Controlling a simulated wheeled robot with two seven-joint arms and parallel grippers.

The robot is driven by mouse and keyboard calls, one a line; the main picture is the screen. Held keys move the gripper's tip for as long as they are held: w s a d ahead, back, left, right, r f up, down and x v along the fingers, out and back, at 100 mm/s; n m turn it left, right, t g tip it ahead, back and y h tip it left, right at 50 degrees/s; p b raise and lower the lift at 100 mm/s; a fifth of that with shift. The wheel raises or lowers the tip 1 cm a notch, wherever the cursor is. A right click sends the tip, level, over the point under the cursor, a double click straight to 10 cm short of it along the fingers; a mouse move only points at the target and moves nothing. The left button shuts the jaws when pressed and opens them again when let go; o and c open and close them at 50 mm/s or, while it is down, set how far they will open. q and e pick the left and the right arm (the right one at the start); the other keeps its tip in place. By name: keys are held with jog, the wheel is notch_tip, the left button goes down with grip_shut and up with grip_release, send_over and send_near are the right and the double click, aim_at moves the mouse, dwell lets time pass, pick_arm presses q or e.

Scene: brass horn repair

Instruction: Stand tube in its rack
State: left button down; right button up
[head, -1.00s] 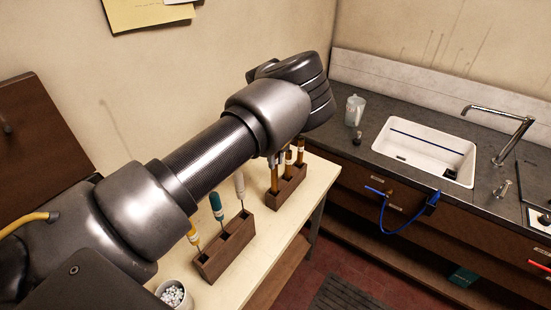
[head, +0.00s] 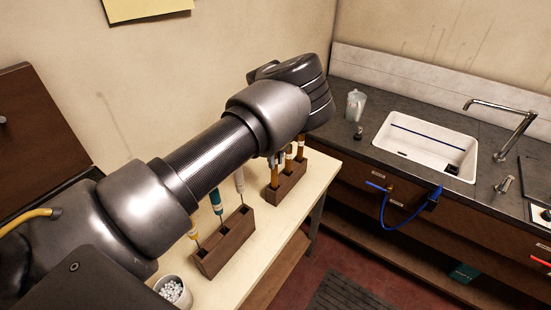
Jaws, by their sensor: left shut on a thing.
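My left gripper (head: 275,160) comes down over the far wooden rack (head: 289,191) on the cream bench and is shut on a brass-coloured tube (head: 274,177). The tube is upright at the rack's near-left end, and its lower end appears to be in the rack; its depth cannot be told. My left wrist and hand hide much of the gripper and the held tube's top. My right gripper is out of view.
A nearer wooden rack (head: 226,247) holds yellow-, teal- and white-handled tools. A white cup (head: 173,291) of small white beads stands by the bench's front edge. A dark counter with a white sink (head: 425,144) and a clear jug (head: 355,104) lies to the right.

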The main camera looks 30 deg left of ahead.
pick_arm(q)
jog(key=shift+f+b, duration=1.25)
jog(key=shift+f, duration=0.8)
jog(key=c, duration=1.2)
grip_release()
jog(key=shift+r, duration=0.1)
jog(key=b, duration=0.4)
send_near(276, 168)
jog(key=shift+w+a+r, duration=0.1)
jog(key=shift+w+a, duration=0.1)
jog(key=shift+w, duration=0.05)
